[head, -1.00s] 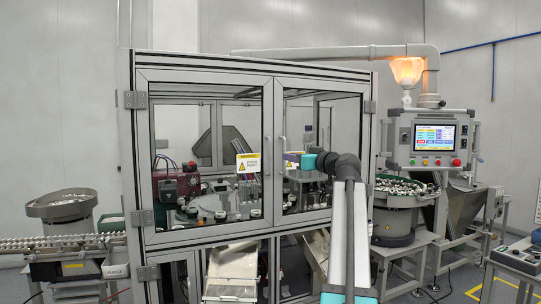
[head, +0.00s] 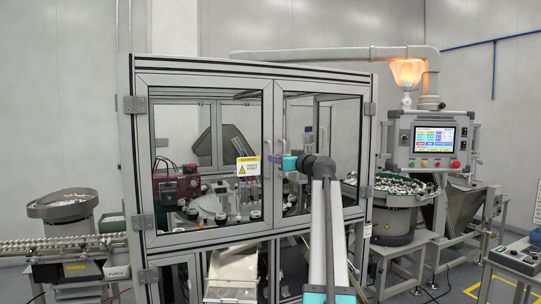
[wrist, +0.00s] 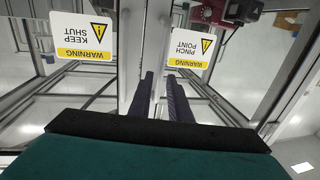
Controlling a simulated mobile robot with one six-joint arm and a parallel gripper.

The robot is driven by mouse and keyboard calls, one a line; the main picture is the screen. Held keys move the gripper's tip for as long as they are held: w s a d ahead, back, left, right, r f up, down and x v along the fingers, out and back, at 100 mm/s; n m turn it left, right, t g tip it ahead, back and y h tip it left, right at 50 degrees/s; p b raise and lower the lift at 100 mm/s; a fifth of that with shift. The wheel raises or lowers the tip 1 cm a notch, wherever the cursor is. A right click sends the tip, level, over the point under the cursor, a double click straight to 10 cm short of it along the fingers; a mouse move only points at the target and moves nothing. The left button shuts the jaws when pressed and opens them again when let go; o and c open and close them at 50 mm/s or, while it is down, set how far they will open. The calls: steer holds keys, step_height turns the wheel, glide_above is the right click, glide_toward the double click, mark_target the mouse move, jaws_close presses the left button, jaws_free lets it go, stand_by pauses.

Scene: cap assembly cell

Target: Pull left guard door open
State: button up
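The left guard door (head: 205,232) is a framed clear panel that stands shut in the head view. Its slim upright handle (head: 266,157) is near its right edge, beside a yellow and white warning sign (head: 248,166). My gripper (head: 275,160) points left at this handle, with its fingers at the seam between the doors. In the wrist view my gripper (wrist: 161,74) shows two dark fingers with a gap between them, so it is open. The wrist picture is upside down, with the pinch point sign (wrist: 186,41) to the right. I cannot tell whether the handle lies between the fingers.
The right guard door (head: 320,87) is shut, with its own handle (head: 283,150) close to my gripper. A keep shut sign (wrist: 81,36) shows in the wrist view. A bowl feeder (head: 62,204) stands left of the cell and a control panel (head: 434,138) right.

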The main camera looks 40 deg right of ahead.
mark_target(270, 175)
steer(key=w, duration=0.1)
steer(key=w+p, duration=0.1)
steer(key=w, duration=0.1)
steer(key=w+d, duration=0.1)
steer(key=w, duration=0.1)
steer(key=shift+s, duration=0.1)
jaws_close()
